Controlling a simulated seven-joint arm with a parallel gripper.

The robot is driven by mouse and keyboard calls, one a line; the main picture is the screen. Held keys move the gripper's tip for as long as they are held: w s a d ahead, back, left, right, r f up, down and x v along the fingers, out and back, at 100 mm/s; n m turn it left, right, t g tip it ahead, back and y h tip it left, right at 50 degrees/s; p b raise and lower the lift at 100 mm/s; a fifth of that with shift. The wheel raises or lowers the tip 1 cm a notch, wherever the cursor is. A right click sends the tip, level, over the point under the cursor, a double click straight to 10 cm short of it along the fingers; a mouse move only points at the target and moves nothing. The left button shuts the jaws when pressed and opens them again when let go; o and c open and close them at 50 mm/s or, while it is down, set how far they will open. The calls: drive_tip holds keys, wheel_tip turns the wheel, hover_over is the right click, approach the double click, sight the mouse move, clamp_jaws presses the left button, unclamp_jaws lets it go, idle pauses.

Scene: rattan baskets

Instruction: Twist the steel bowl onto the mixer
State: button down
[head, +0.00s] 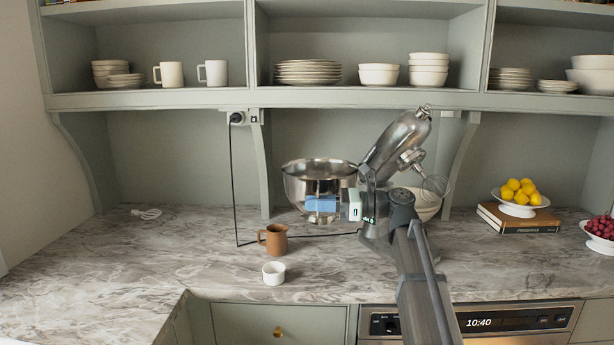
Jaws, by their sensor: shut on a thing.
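The steel bowl (306,186) is shiny and open at the top, left of the mixer. The stand mixer (402,140) is grey metal, with its head tilted up and a wire whisk (435,186) hanging at the right. My gripper (342,205) is at the bowl's right front side and shut on the bowl; its fingertips are hard to make out. A light blue patch shows across the bowl's lower front. The bowl looks upright. My arm hides much of the mixer's base, and I cannot tell whether the bowl's bottom touches anything.
A brown mug (274,240) and a small white cup (274,273) stand in front of the bowl. A black cord (234,190) runs from the wall socket across the counter. A white bowl (428,208) sits behind the mixer. Lemons (520,188) and books (518,219) stand right. The left counter is mostly clear.

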drive_tip(key=s+d+f+t, duration=0.1)
drive_tip(key=s+d+f, duration=0.1)
drive_tip(key=d+f, duration=0.2)
drive_tip(key=s+d+f+m+t, duration=0.1)
drive_tip(key=d+f, duration=0.4)
drive_tip(key=d, duration=0.6)
drive_tip(key=s+d+f+m+t, duration=0.1)
drive_tip(key=s+d+f, duration=0.3)
drive_tip(key=d, duration=0.4)
drive_tip(key=shift+f, duration=0.6)
drive_tip(key=w+d, duration=0.3)
drive_tip(key=w, duration=0.6)
drive_tip(key=w+d+f, duration=0.1)
drive_tip(key=w+d, duration=0.3)
drive_tip(key=w, duration=0.5)
drive_tip(key=shift+w, duration=0.35)
drive_tip(key=shift+d+f, duration=0.1)
drive_tip(key=shift+f, duration=0.6)
idle(2.3)
